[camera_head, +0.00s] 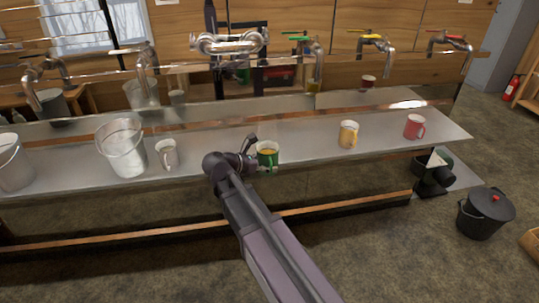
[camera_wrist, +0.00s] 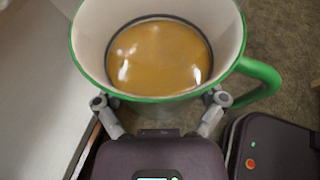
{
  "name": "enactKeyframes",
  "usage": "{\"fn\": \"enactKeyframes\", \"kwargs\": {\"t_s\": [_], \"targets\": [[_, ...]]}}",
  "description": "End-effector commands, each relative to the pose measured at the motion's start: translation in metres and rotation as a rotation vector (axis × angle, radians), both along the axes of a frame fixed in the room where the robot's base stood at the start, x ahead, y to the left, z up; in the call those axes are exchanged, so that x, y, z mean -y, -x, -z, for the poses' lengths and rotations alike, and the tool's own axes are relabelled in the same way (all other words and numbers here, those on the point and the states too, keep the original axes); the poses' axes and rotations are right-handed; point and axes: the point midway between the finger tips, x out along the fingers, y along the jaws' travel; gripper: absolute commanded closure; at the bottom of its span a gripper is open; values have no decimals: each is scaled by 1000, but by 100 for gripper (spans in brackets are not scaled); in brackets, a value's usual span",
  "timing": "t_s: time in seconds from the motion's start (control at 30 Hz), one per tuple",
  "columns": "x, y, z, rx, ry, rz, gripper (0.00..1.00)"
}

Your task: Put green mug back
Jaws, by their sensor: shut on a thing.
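The green mug (camera_head: 267,154) is at the front edge of the metal counter in the head view, upright. In the wrist view the mug (camera_wrist: 160,92) fills the upper middle, with a white inside, a green rim and amber liquid in it. Its green handle points right. My gripper (camera_head: 254,160) reaches it from the left in the head view. In the wrist view the two fingers of my gripper (camera_wrist: 158,108) press on the near side of the mug. I cannot tell whether its base touches the counter.
The counter (camera_head: 310,138) also holds a white mug (camera_head: 167,153), a yellow mug (camera_head: 348,135), a red mug (camera_head: 414,127) and metal buckets (camera_head: 122,148). Taps with coloured handles, one green (camera_head: 298,38), line the back. Counter space between the green and yellow mugs is clear.

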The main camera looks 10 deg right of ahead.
Motion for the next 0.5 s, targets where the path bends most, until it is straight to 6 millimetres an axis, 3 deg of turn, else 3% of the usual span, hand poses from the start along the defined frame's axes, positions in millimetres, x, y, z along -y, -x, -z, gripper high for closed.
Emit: {"fn": "enactKeyframes", "kwargs": {"t_s": [0.27,0.5], "targets": [[-3,0,0,0,1,-5,71],[14,4,-1,1,0,-10,71]]}}
